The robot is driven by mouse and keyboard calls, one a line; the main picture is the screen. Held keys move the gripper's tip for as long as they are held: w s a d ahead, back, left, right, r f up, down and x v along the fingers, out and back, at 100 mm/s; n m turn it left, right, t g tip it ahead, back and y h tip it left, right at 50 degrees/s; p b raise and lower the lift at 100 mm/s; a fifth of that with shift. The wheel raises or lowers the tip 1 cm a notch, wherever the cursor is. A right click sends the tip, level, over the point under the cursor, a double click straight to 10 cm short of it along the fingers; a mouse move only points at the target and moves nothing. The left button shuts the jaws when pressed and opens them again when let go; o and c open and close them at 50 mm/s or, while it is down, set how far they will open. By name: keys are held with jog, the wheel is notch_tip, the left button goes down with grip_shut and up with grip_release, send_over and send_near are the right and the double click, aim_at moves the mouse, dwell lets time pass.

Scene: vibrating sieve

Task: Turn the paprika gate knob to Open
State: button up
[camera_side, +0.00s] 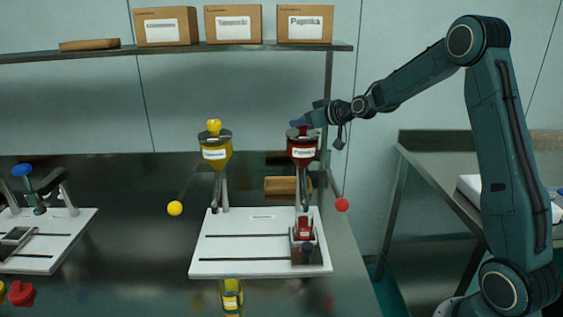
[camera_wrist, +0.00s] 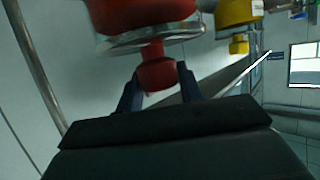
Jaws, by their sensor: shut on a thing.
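The paprika hopper (camera_side: 302,150) is a red funnel with a white label and a metal lid, on a post at the right of the white base plate. Its red knob (camera_side: 303,130) sits on top of the lid. In the wrist view the knob (camera_wrist: 157,74) is between my two dark fingers. My gripper (camera_side: 299,122) comes in from the right and is shut on the knob; it also shows in the wrist view (camera_wrist: 160,82). The hopper (camera_wrist: 145,12) fills the top of the wrist view. No open or closed marking can be read, so the knob's setting cannot be told.
A yellow hopper (camera_side: 215,150) with a yellow knob (camera_side: 214,126) stands left of the red one. The white base plate (camera_side: 230,268) carries a container with a red piece (camera_side: 304,228) under the paprika hopper. A shelf (camera_side: 170,50) with labelled boxes is behind.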

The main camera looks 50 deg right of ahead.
jog(key=shift+f, duration=0.1)
jog(key=o, duration=1)
jog(key=shift+s, duration=0.15)
jog(key=v, duration=1.3)
jog(key=shift+s+r, duration=0.2)
jog(key=shift+r, duration=0.05)
jog(key=s+a+n+g, duration=0.1)
jog(key=s+a+g, duration=0.1)
jog(key=s+a, duration=0.45)
jog(key=s+a+g, duration=0.2)
jog(key=s+a, duration=0.2)
jog(key=a, duration=0.5)
jog(key=s+a+f+g, duration=0.1)
jog(key=s+a+g, duration=0.1)
jog(key=s, duration=0.6)
jog(key=s+a+f+m+g, duration=0.1)
jog(key=s+a+g, duration=0.1)
jog(key=s, duration=0.7)
jog(key=shift+a+f, duration=0.25)
jog(key=shift+f, duration=0.15)
